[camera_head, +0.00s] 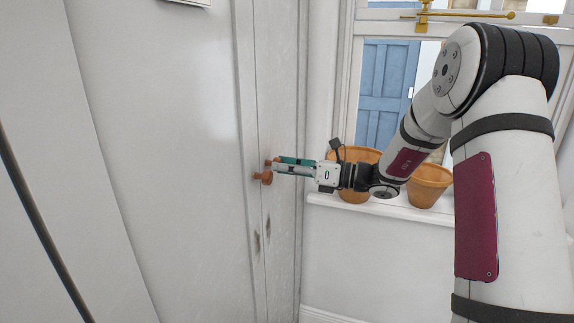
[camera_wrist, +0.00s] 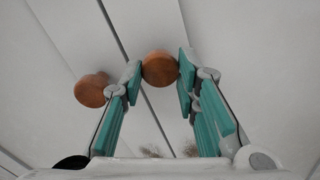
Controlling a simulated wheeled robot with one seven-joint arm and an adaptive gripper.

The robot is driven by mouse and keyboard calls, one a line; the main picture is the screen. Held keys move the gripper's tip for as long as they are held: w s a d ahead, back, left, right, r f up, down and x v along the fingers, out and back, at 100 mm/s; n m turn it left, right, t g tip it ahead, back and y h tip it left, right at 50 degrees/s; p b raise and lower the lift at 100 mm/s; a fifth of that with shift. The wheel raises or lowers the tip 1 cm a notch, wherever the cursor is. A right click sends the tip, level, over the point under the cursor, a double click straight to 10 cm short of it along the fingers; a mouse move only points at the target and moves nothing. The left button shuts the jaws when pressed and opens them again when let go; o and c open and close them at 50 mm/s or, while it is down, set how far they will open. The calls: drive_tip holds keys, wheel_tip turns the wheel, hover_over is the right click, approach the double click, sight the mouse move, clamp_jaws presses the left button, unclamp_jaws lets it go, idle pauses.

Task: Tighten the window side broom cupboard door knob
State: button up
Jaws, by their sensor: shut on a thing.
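Two round orange-brown wooden knobs sit close together on the white broom cupboard doors, either side of the seam. The window side knob (camera_wrist: 160,68) is between the green fingertips of my gripper (camera_wrist: 159,76), which is shut on it. In the head view, my gripper (camera_head: 276,165) reaches in from the right, and the held knob is mostly hidden by the fingers. The other knob (camera_wrist: 91,90) is free, outside the left finger in the wrist view; it also shows just below the fingertips in the head view (camera_head: 264,178). Both doors look closed.
A window with a white sill (camera_head: 330,203) is to the right. Terracotta pots stand on it, one (camera_head: 430,186) beside my arm and another (camera_head: 355,190) behind my wrist. Dark scuffs (camera_head: 257,243) mark the doors below the knobs.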

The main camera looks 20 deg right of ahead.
drive_tip(key=shift+m+p, duration=1.1)
drive_tip(key=shift+m, duration=3.2)
drive_tip(key=o, duration=1.2)
drive_tip(key=shift+c, duration=0.2)
drive_tip(key=v, duration=1.2)
drive_tip(key=shift+a, duration=0.1)
